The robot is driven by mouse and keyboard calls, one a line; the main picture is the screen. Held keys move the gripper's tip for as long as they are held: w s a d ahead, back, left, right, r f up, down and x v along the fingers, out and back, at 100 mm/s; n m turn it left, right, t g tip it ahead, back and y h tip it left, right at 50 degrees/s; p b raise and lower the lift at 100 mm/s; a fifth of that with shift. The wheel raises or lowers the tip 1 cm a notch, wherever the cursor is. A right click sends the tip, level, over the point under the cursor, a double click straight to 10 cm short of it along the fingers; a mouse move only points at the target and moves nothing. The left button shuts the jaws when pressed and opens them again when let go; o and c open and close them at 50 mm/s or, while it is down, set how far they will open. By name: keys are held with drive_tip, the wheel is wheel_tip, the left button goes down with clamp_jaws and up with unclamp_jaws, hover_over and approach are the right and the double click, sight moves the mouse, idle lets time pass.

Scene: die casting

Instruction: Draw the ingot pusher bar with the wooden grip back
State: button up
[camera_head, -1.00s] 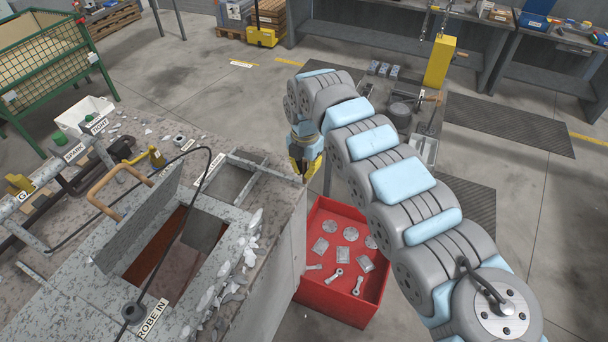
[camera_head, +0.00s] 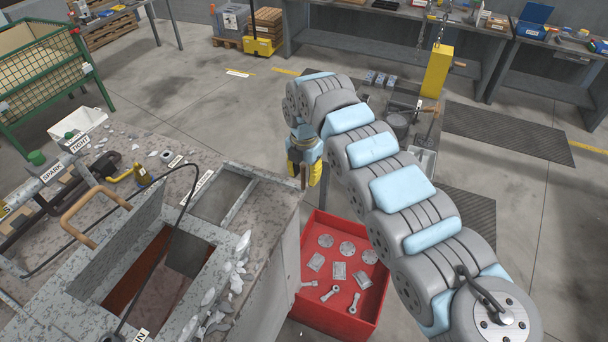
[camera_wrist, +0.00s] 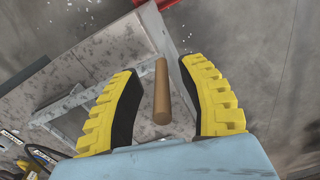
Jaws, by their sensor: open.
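My gripper (camera_head: 305,176) hangs beside the right edge of the furnace top, its yellow-and-black fingers pointing down. In the wrist view my gripper (camera_wrist: 166,105) is open, with one finger on each side of an upright-looking wooden grip (camera_wrist: 161,92). Gaps show between the grip and both fingers, so neither seems to touch it. In the head view only a small brown part of the wooden grip (camera_head: 303,178) shows at the fingers. The pusher bar itself cannot be made out clearly.
The grey furnace top (camera_head: 262,210) with an open rectangular well lies at left. A curved wooden handle (camera_head: 92,212) is on its raised lid. A red bin (camera_head: 372,297) of cast parts stands below my arm. Open floor (camera_head: 240,105) lies behind.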

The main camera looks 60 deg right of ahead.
wheel_tip(320, 180, up, 12)
drive_tip(key=shift+r, duration=0.1)
idle(0.5)
idle(0.5)
